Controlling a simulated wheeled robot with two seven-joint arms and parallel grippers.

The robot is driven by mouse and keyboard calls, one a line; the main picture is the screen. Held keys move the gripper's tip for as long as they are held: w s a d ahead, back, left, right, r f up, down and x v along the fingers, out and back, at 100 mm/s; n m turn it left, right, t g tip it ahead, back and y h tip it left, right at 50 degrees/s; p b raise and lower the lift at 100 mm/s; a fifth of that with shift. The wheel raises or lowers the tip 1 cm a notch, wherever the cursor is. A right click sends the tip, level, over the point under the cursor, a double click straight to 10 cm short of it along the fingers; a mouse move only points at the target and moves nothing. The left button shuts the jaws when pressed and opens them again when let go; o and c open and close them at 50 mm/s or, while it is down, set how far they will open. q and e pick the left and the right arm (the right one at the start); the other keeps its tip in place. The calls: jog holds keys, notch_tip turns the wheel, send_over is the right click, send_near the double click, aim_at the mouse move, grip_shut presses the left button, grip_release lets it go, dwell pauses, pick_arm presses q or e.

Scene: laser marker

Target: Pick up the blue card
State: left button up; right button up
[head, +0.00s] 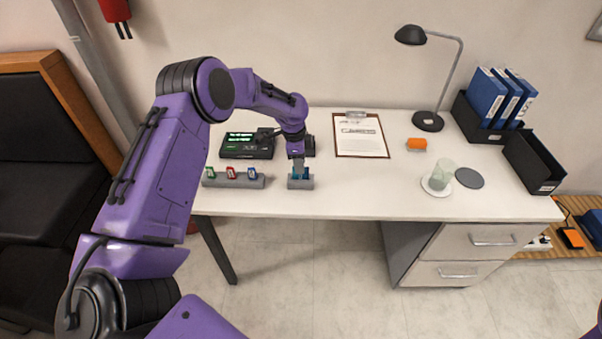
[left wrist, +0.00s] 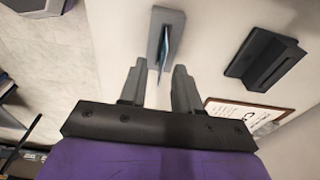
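A blue card (head: 306,173) stands upright in a small grey holder (head: 300,184) near the front edge of the desk. In the left wrist view the card (left wrist: 165,48) shows nearly edge-on in its holder (left wrist: 169,17). My left gripper (head: 299,171) is at the card, pointing down. In the left wrist view the gripper (left wrist: 158,84) is open, with the card's lower end in line with the gap between its fingers. Contact with the card cannot be made out. My right gripper is not in view.
A grey rack (head: 212,181) with green, red and blue tags stands left of the holder. A black device with green displays (head: 247,145) is behind it. A dark slotted block (left wrist: 262,62) and a clipboard (head: 361,134) are beyond. The desk front right of the holder is clear.

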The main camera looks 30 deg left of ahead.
pick_arm(q)
jog(key=f, duration=0.3)
jog(key=f+p, duration=0.1)
jog(key=shift+w+d+f, duration=0.15)
jog(key=shift+w+f, duration=0.1)
grip_shut()
jog(key=shift+r, duration=0.55)
jog(key=s+d+r+b, duration=0.3)
jog(key=s+d+r, duration=0.6)
jog(key=r, duration=0.3)
jog(key=shift+s+d+b, duration=0.3)
jog(key=shift+d+b, duration=0.05)
jog(key=shift+d, duration=0.3)
